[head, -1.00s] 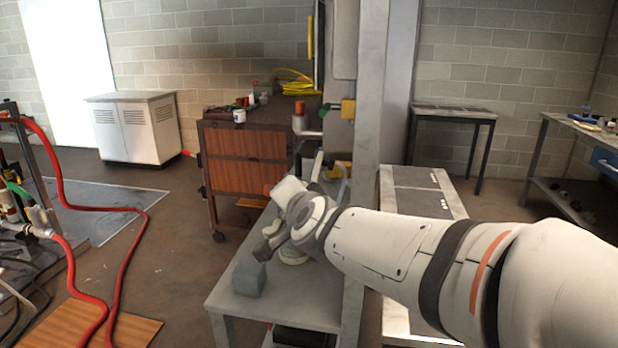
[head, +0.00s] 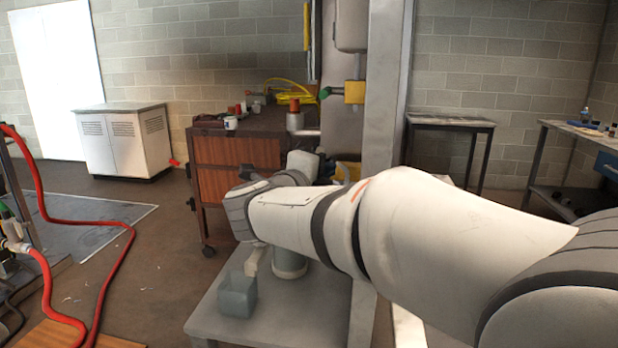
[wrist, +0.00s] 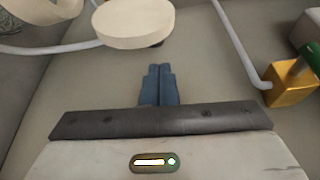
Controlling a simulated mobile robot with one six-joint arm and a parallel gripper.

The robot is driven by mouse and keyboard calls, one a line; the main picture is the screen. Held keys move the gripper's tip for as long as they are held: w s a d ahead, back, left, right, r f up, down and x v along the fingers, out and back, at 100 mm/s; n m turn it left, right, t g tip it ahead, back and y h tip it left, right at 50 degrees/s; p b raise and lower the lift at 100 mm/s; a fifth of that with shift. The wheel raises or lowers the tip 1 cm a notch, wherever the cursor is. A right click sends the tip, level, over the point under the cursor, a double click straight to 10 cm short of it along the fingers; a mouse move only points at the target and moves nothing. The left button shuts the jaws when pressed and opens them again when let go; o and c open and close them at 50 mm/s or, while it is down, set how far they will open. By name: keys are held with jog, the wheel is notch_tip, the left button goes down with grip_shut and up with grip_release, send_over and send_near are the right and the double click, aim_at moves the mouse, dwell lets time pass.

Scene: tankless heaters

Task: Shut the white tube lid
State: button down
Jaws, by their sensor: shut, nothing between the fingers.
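A round cream-white disc (wrist: 135,22), which looks like the tube lid, is at the top of the wrist view, beyond my fingertips. A second cream round piece (wrist: 42,8) is cut off at the top left; I cannot tell how the two join. My gripper (wrist: 160,72) is shut and empty, its blue-grey fingers together and apart from the disc in the picture. In the head view a pale round tube (head: 290,264) stands on the grey table, partly hidden by my arm. A small whitish piece (head: 252,262) tilts beside it; I cannot tell what it is.
A grey-green open container (head: 237,295) stands on the grey table (head: 300,310) left of the tube. A metal post (head: 382,90) rises close to my arm. In the wrist view a thin white pipe (wrist: 236,42) leads to a yellow block (wrist: 292,88) at right.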

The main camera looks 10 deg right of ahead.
jog(key=x, duration=0.5)
jog(key=shift+w+d, duration=0.1)
jog(key=shift+d, duration=0.15)
